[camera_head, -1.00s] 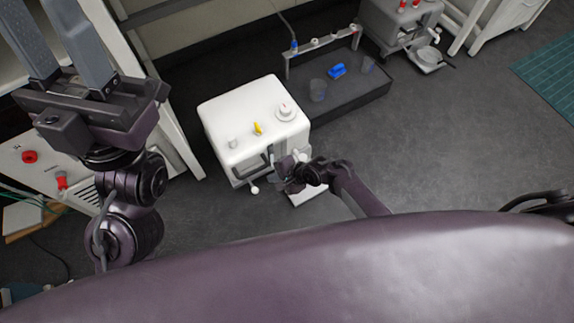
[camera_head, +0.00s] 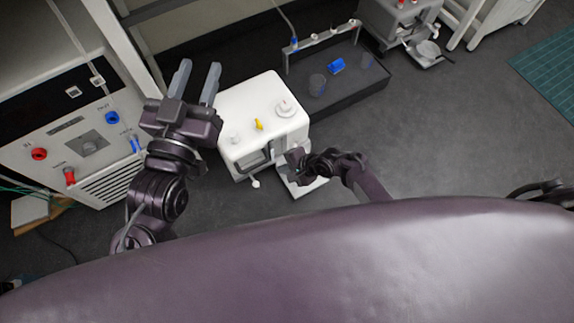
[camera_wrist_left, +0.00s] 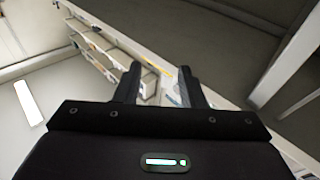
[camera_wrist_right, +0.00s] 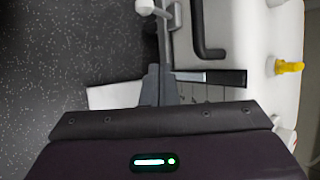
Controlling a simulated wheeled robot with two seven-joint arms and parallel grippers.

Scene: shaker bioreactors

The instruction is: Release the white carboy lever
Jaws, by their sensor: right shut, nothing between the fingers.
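The white carboy (camera_head: 258,108) is a boxy white body on the floor with a yellow knob (camera_head: 258,124) and a round cap on top. A lever with a white ball end (camera_head: 256,184) sticks out at its front; in the right wrist view the ball (camera_wrist_right: 145,6) is on a grey rod. My right gripper (camera_head: 284,164) is at the carboy's front. Its fingers (camera_wrist_right: 158,85) are shut with nothing between them, just below the rod; whether they touch it I cannot tell. My left gripper (camera_head: 198,82) is open and empty, raised left of the carboy.
A dark tray (camera_head: 345,90) with a blue object (camera_head: 336,65) and clear cups stands behind right. A white control unit (camera_head: 90,145) with red and blue knobs is at the left. A grey device (camera_head: 395,25) stands at the back.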

